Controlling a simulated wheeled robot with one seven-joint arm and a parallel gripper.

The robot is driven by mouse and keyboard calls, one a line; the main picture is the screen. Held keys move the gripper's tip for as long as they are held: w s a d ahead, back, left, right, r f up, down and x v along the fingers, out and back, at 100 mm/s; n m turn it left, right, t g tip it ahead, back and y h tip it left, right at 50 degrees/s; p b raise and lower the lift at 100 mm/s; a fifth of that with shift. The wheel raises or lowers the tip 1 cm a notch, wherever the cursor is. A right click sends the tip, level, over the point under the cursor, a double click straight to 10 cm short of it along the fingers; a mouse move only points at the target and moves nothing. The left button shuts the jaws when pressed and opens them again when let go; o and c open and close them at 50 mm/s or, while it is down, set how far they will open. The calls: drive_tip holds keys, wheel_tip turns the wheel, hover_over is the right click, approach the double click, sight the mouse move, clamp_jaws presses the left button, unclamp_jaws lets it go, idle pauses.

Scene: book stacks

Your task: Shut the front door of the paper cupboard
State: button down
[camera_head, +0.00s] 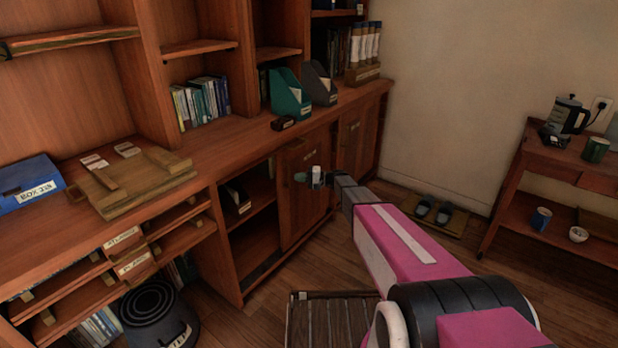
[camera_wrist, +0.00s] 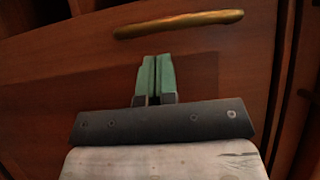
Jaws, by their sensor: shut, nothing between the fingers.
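The wooden cupboard door (camera_head: 292,215) is in the lower row of the long wooden unit, in the middle of the head view. It stands right of an open shelf compartment. I cannot tell how far it is from flush with its frame. In the wrist view the door panel (camera_wrist: 80,65) fills most of the picture, with a brass bar handle (camera_wrist: 178,23) across the top. My gripper (camera_head: 308,178) is in front of this door. Its green fingers (camera_wrist: 154,75) are together and empty, below the handle. Whether they touch the panel is unclear.
Another door (camera_head: 352,140) is farther right. The open compartment holds a dark labelled file box (camera_head: 238,198). A slatted wooden item (camera_head: 325,318) lies on the floor below my arm. A dark round bin (camera_head: 155,310) stands lower left. Slippers (camera_head: 432,212) lie by the wall.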

drive_tip(key=shift+s+a, duration=0.7)
drive_tip(key=shift+a, duration=0.05)
drive_tip(key=s+a, duration=0.9)
drive_tip(key=s, duration=0.3)
drive_tip(key=s+a, duration=1)
drive_tip(key=s, duration=0.3)
drive_tip(key=shift+a, duration=0.2)
drive_tip(key=w+d, duration=0.2)
drive_tip(key=d, duration=1.1)
drive_tip(key=s+d+h, duration=0.3)
drive_tip(key=d+h, duration=0.3)
drive_tip(key=d, duration=0.4)
drive_tip(key=s+d+h, duration=0.4)
drive_tip(key=d+h, duration=0.2)
drive_tip(key=d, duration=0.4)
drive_tip(key=s+d+g+h, duration=0.1)
drive_tip(key=s+d+h, duration=0.3)
drive_tip(key=d, duration=0.6)
drive_tip(key=shift+s+d+r+n+h, duration=0.25)
drive_tip(key=shift+d+n+h, duration=0.15)
drive_tip(key=shift+h, duration=0.6)
